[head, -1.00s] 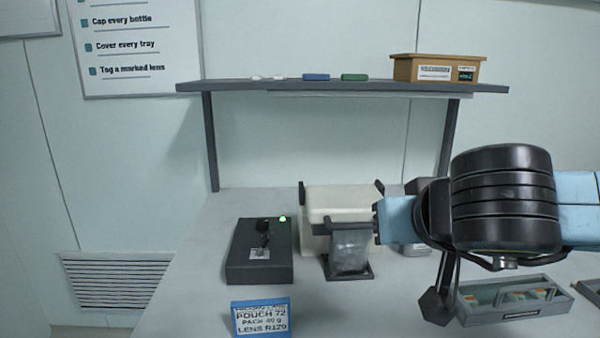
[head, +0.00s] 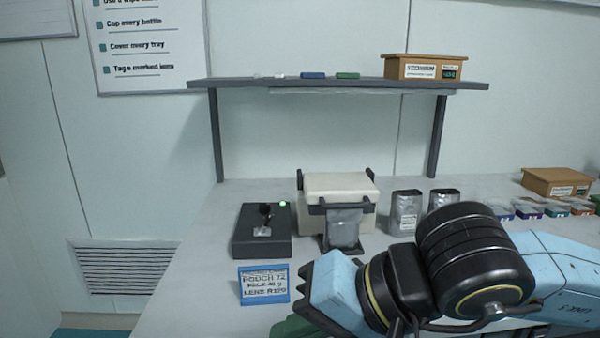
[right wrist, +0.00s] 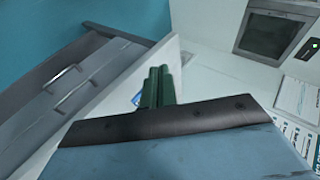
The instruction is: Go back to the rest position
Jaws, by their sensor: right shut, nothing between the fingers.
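My right arm comes in from the right in the head view, low over the front of the table. Only a little of its green right gripper (head: 292,326) shows at the bottom edge there. In the right wrist view the two green fingers of the right gripper (right wrist: 158,80) lie together, shut and empty. My left gripper is not in view.
On the table (head: 200,300) stand a dark box with a green light (head: 262,232), a cream machine (head: 340,188) with a pouch (head: 345,228) in front, a blue-edged label (head: 264,285) and silver pouches (head: 406,212). A shelf (head: 340,84) spans the back. Grey drawers (right wrist: 70,90) show in the wrist view.

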